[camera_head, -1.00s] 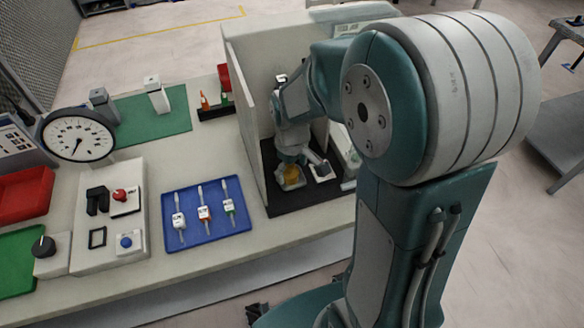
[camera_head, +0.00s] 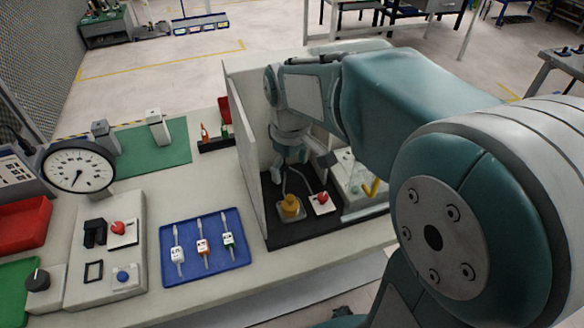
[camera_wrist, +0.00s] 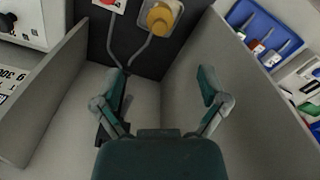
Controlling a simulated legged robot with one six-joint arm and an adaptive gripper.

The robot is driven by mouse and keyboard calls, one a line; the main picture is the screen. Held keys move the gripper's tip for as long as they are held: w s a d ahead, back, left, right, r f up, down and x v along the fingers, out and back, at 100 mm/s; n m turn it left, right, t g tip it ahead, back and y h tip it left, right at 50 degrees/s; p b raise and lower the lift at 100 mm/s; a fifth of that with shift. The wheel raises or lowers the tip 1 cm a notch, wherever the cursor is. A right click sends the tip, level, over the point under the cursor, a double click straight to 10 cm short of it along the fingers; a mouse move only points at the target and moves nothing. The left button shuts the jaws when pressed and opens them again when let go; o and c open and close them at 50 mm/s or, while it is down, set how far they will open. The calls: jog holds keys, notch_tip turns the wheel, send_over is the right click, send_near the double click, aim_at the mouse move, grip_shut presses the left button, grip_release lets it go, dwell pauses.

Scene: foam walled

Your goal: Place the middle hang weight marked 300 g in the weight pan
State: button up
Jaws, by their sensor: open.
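The tray also shows at the upper right of the wrist view (camera_wrist: 244,14). My gripper (camera_wrist: 163,82) is open and empty, its two fingers wide apart between the grey walls of a booth. In the head view it is inside that booth, partly hidden, well to the right of the tray. I cannot make out a weight pan.
Grey booth walls (camera_head: 246,150) stand between my gripper and the tray. Inside are a yellow knob (camera_head: 290,206) and a red button (camera_head: 322,199). A dial gauge (camera_head: 79,167), a control panel and a green mat (camera_head: 160,150) stand farther left.

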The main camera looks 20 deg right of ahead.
jog(key=s+r+m+t, duration=0.2)
jog(key=s, duration=0.5)
jog(key=s+r+m+t, duration=0.3)
jog(key=s, duration=0.4)
jog(key=shift+t, duration=0.3)
dwell(0.6)
